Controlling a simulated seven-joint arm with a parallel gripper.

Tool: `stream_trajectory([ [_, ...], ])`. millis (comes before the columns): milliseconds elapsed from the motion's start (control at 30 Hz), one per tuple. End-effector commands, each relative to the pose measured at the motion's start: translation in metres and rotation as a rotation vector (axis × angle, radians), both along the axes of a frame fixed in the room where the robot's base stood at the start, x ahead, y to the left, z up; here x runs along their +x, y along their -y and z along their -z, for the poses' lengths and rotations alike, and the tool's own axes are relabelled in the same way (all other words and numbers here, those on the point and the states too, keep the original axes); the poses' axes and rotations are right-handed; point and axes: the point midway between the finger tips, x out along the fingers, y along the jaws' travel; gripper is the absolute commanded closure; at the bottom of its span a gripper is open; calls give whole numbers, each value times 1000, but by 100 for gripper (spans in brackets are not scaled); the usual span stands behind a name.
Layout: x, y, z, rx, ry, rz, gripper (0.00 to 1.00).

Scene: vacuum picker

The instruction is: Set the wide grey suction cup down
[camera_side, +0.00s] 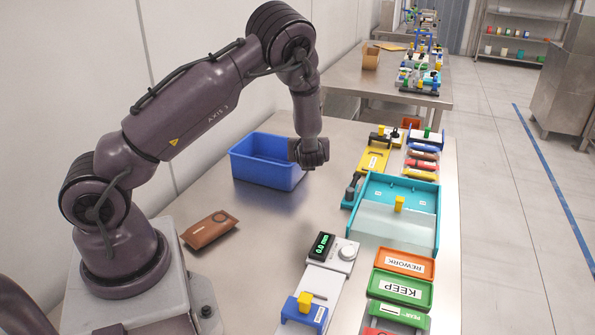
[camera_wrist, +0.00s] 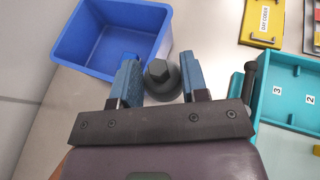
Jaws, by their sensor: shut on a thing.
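The wide grey suction cup (camera_wrist: 165,86) is dark grey and round, with a hex-shaped top. It sits between the two blue fingers of my gripper (camera_wrist: 159,68) in the wrist view. My gripper is shut on it. In the side view my wrist is beside the right end of the blue bin (camera_side: 262,160), and the cup cannot be made out there. In the wrist view the blue bin (camera_wrist: 82,42) is left of and beyond the cup, and the cup is outside it. How high the cup is above the steel table (camera_side: 262,232) is hard to tell.
A teal tray (camera_side: 433,228) with numbered compartments is to the right, with a dark upright part (camera_side: 352,188) at its left edge. Yellow holders (camera_side: 373,160) stand behind it. A brown pouch (camera_side: 209,229) and a scale (camera_side: 331,250) lie nearer. The middle table is clear.

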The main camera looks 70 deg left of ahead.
Motion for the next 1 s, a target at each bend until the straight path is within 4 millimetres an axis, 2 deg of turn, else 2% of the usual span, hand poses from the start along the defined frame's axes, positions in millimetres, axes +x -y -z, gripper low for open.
stream_trajectory([
  [33,-11,9,10,-3,-10,12,81],
  [200,-60,35,34,-2,-13,24,81],
  [300,-85,46,41,-2,-10,29,81],
  [400,-103,52,42,-1,-6,25,81],
  [533,-107,52,50,-2,-4,13,81],
  [1000,-107,51,109,-1,-5,7,81],
])
